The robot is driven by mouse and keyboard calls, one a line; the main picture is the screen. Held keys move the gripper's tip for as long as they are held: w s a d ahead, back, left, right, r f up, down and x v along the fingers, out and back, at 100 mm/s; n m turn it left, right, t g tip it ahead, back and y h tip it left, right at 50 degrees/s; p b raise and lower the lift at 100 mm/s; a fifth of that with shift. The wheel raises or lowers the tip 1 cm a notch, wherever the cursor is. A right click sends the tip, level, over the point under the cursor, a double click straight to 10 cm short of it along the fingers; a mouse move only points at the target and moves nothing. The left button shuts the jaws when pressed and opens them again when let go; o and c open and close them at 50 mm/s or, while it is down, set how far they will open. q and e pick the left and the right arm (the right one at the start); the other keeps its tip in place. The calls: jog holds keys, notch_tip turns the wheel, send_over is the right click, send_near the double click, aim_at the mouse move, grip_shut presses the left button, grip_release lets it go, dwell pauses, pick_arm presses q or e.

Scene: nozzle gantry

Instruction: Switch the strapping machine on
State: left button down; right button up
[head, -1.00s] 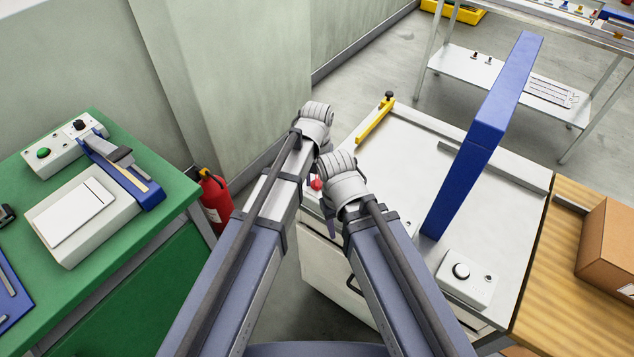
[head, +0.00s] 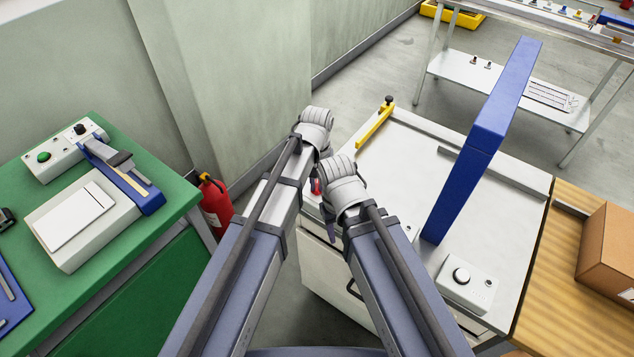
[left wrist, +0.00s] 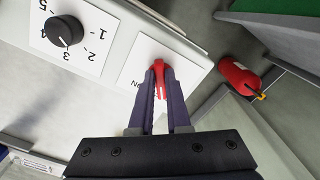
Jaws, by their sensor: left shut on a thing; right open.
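The strapping machine (head: 400,150) is a white-topped cabinet with a blue arch (head: 483,130) across it. Its red switch handle (left wrist: 158,66) sits on a white plate in the left wrist view, with "ON" lettering partly hidden beside it. My left gripper (left wrist: 161,80) is shut on this handle, one dark finger on each side. In the head view, only a bit of red (head: 315,186) shows between my wrists. My right gripper (head: 330,216) is open and mostly hidden under its own wrist, close to the machine's near left corner.
A black numbered dial (left wrist: 64,31) is beside the switch plate. A red fire extinguisher (head: 215,203) stands on the floor between the machine and a green bench (head: 150,240). A cardboard box (head: 608,245) lies on the wooden table at right.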

pick_arm(q)
jog(key=shift+m, duration=0.3)
jog(key=m, duration=0.6)
jog(key=shift+w+a, duration=0.1)
jog(key=shift+a, duration=0.15)
jog(key=m, duration=0.3)
jog(key=shift+m, duration=0.4)
jog(key=shift+w+a+m, duration=0.1)
jog(key=shift+w+m, duration=0.05)
jog(key=shift+m, duration=1.75)
jog(key=c, duration=0.9)
grip_release()
jog(key=shift+r, duration=0.1)
